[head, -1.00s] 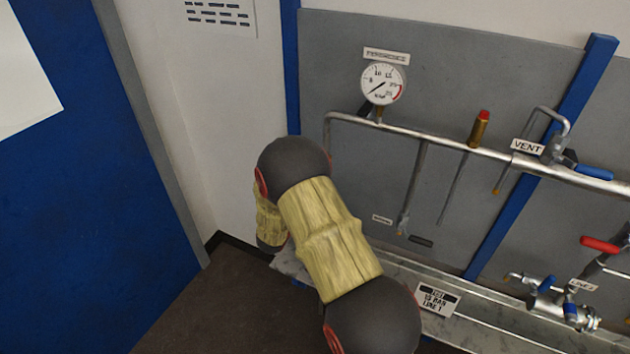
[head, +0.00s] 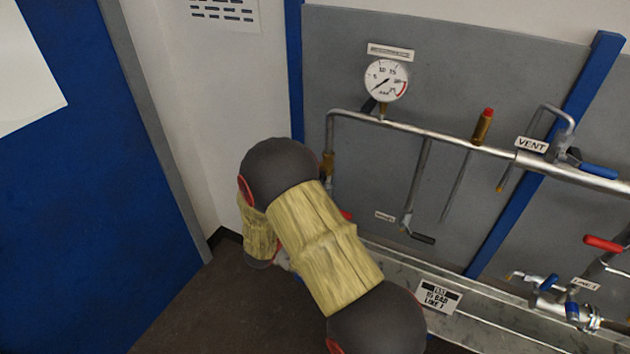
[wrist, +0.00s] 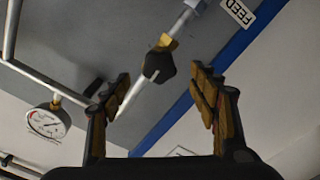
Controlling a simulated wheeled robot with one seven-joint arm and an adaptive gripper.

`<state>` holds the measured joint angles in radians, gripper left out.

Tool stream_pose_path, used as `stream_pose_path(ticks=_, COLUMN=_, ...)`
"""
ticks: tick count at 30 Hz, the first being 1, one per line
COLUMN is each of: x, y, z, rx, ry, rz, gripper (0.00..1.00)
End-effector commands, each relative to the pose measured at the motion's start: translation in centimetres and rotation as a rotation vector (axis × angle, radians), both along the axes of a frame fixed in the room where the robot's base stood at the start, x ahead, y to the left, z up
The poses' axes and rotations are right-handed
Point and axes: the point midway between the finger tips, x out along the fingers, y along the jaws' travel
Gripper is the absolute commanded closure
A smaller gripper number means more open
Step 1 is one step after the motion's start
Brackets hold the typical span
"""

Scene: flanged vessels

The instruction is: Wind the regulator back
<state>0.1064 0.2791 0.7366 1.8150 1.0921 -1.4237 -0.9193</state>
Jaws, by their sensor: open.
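In the wrist view, a dark faceted knob on a brass body (wrist: 158,66), which looks like the regulator, sits on a slanting metal pipe. My gripper (wrist: 161,76) is open and empty. Its two fingers lie left and right of the knob in the picture, and the knob appears around or just beyond the fingertips. I cannot tell the exact depth gap, and no contact shows. In the head view my arm hides the gripper and the knob. A round white pressure gauge (head: 386,80) stands on the upper pipe; a gauge also shows in the wrist view (wrist: 48,121).
The upper pipe (head: 430,135) carries a red-capped brass fitting (head: 482,127) and a blue-handled vent valve (head: 597,170). A grey board (head: 470,60) backs the pipes. A metal ledge (head: 500,315) runs below.

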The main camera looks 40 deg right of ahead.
Motion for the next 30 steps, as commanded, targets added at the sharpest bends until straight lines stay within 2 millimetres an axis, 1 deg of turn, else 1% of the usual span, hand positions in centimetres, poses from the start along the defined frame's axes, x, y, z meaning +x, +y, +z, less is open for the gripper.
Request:
stream_pose_path(ticks=1, x=-0.3, y=1.1, z=0.0, rx=0.001, ry=0.001, rz=0.005, gripper=0.39)
stream_pose_path(ticks=3, x=-0.8, y=2.3, z=0.0, rx=0.001, ry=0.000, rz=0.004, gripper=0.39)
stream_pose_path(ticks=6, x=-1.3, y=3.6, z=-0.1, rx=0.000, ry=0.000, rz=0.004, gripper=0.39)
stream_pose_path(ticks=9, x=-1.7, y=4.4, z=-0.1, rx=0.001, ry=0.000, rz=0.002, gripper=0.39)
stream_pose_path(ticks=14, x=-2.0, y=5.0, z=-0.1, rx=0.001, ry=0.000, rz=0.001, gripper=0.39)
stream_pose_path(ticks=30, x=-2.0, y=5.0, z=-0.1, rx=0.003, ry=-0.006, rz=0.001, gripper=0.39)
